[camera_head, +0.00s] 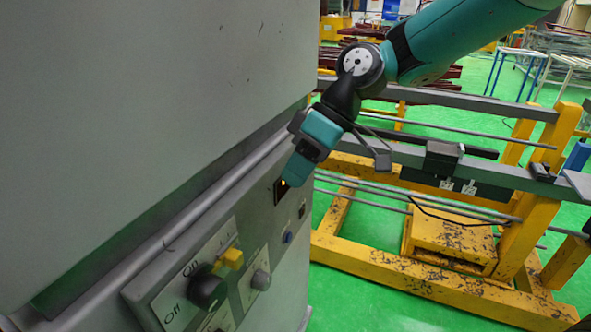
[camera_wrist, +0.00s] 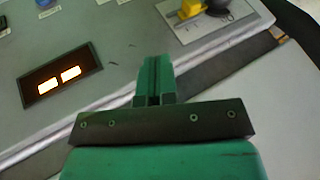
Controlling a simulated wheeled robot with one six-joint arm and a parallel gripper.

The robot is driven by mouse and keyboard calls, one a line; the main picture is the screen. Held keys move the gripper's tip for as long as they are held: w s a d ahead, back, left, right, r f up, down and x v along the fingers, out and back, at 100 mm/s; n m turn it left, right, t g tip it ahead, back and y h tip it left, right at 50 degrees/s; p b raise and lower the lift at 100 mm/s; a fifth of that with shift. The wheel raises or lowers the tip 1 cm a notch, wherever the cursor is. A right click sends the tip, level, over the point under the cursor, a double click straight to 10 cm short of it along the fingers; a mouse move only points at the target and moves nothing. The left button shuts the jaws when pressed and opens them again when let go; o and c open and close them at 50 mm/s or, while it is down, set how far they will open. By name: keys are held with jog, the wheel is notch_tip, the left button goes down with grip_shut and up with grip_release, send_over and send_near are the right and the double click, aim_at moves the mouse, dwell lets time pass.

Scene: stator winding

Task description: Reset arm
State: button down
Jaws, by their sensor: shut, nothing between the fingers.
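My teal arm reaches down from the top right in the head view. My gripper (camera_head: 291,183) is at the face of the grey control panel (camera_head: 145,288), in front of a small lit display (camera_head: 279,189). In the wrist view my gripper (camera_wrist: 153,62) is shut, its green fingers together with nothing between them. The display (camera_wrist: 60,75) glows with two lit blocks to the left of the fingers. I cannot tell whether the fingertips touch the panel.
The panel carries a black knob with a yellow handle (camera_head: 232,257) marked On and Off, and smaller knobs. A large grey cabinet (camera_head: 150,90) fills the left. A yellow frame (camera_head: 390,265) with grey rails stands on the green floor at right.

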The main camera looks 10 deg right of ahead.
jog(key=s+d+f+m+t+h+b, duration=0.1)
jog(key=s+d+m, duration=0.1)
jog(key=s, duration=0.7)
jog(key=s+d+f+m+h+b, duration=0.1)
jog(key=s+d+m+h+b, duration=0.1)
jog(key=s, duration=0.7)
jog(key=shift+d+f+m+t, duration=0.3)
jog(key=shift+d+f+t, duration=0.1)
jog(key=shift+d, duration=0.05)
